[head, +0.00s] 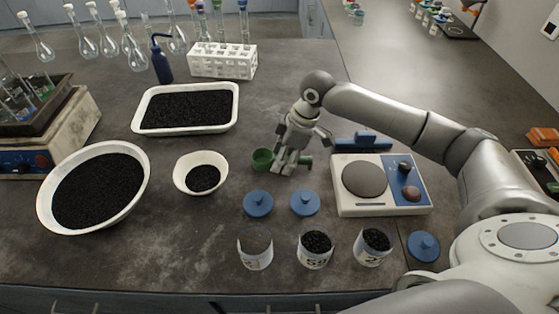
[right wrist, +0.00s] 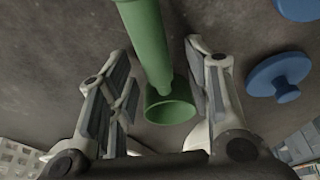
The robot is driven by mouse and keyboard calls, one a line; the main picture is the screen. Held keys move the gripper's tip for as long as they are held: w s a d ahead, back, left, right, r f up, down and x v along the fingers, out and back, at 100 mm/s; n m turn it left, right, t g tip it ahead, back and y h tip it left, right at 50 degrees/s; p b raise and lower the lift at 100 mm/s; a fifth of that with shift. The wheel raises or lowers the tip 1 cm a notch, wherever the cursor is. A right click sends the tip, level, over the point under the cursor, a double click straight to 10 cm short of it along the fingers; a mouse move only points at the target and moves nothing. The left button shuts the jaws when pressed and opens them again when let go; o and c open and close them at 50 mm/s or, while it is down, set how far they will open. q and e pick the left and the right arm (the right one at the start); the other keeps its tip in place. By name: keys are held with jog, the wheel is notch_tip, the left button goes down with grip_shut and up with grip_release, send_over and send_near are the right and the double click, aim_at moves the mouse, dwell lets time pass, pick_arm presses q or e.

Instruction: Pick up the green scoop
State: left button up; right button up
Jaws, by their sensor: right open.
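The green scoop (head: 262,159) lies on the grey bench near the middle in the head view, its cup to the left of my right gripper and its handle end to the right. My right gripper (head: 284,170) is over the scoop and hides its middle. In the right wrist view the green scoop (right wrist: 150,45) runs between the two spread fingers of my right gripper (right wrist: 160,95), with clear gaps on both sides. The right gripper is open and holds nothing. My left gripper is in neither view.
A hotplate-like device (head: 380,207) stands right of the gripper, with a blue brush-like object (head: 362,141) behind it. Blue lids (head: 258,204) and several jars (head: 315,247) are in front. A small white bowl (head: 200,160) is to the left, with a white tray (head: 232,116) behind.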

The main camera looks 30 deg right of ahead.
grip_shut()
dwell(0.3)
jog(key=shift+r, duration=0.2)
jog(key=shift+r, duration=0.25)
notch_tip(320, 180, up, 2)
jog(key=shift+r, duration=0.1)
jog(key=s+d+r, duration=0.1)
jog(key=s+r, duration=0.9)
jog(key=s, duration=0.4)
jog(key=shift+d+b, duration=0.3)
